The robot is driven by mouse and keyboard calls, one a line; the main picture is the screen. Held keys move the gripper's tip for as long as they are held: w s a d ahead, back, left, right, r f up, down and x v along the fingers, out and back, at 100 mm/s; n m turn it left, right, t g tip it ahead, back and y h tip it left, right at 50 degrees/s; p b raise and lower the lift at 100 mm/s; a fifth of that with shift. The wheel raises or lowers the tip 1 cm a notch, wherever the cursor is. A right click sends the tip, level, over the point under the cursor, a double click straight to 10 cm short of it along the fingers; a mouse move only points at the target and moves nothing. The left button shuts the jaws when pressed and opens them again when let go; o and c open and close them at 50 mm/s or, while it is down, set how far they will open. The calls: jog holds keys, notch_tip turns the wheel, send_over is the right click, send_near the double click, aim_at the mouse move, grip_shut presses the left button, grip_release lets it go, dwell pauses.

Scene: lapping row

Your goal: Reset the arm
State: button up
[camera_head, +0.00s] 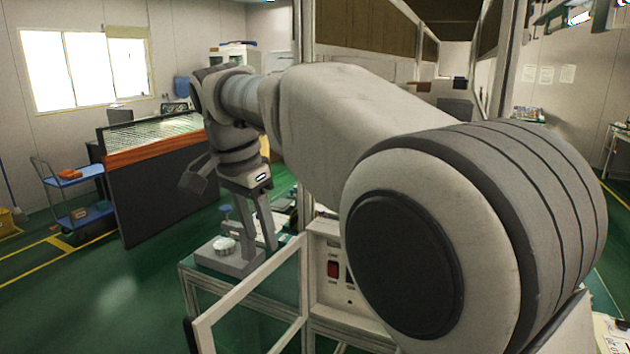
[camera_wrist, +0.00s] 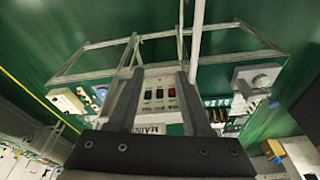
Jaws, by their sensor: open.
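My arm reaches across the head view from the lower right toward the upper left. My gripper (camera_head: 262,246) hangs from its end with the fingers pointing down, over the edge of a green-topped bench. In the wrist view my gripper (camera_wrist: 160,76) shows two separated grey fingers with nothing held between them. A control panel with dark and red switches (camera_wrist: 160,94) lies in view beyond the gap. Its red switch (camera_head: 333,269) also shows in the head view, right of the gripper.
A grey fixture with a round pale part (camera_head: 224,246) stands close to the fingers; it also shows in the wrist view (camera_wrist: 258,78). A framed clear panel (camera_head: 252,303) juts out in front. A blue cart (camera_head: 75,178) stands left. Green floor (camera_head: 110,300) is open there.

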jog(key=s+d+n+t+y, duration=0.1)
jog(key=s+d+n, duration=0.1)
jog(key=s+d, duration=0.45)
jog(key=s+d+n+t+y, duration=0.1)
jog(key=s+d+n, duration=0.15)
jog(key=d, duration=0.75)
jog(key=s+d+f+n+t, duration=0.1)
jog(key=s+d+f+n, duration=0.2)
jog(key=s+d+f, duration=0.3)
jog(key=s+f, duration=0.3)
jog(key=s, duration=0.2)
jog(key=shift+s+d+t+h, duration=0.25)
jog(key=shift+d+t+h, duration=0.05)
jog(key=shift+d, duration=0.05)
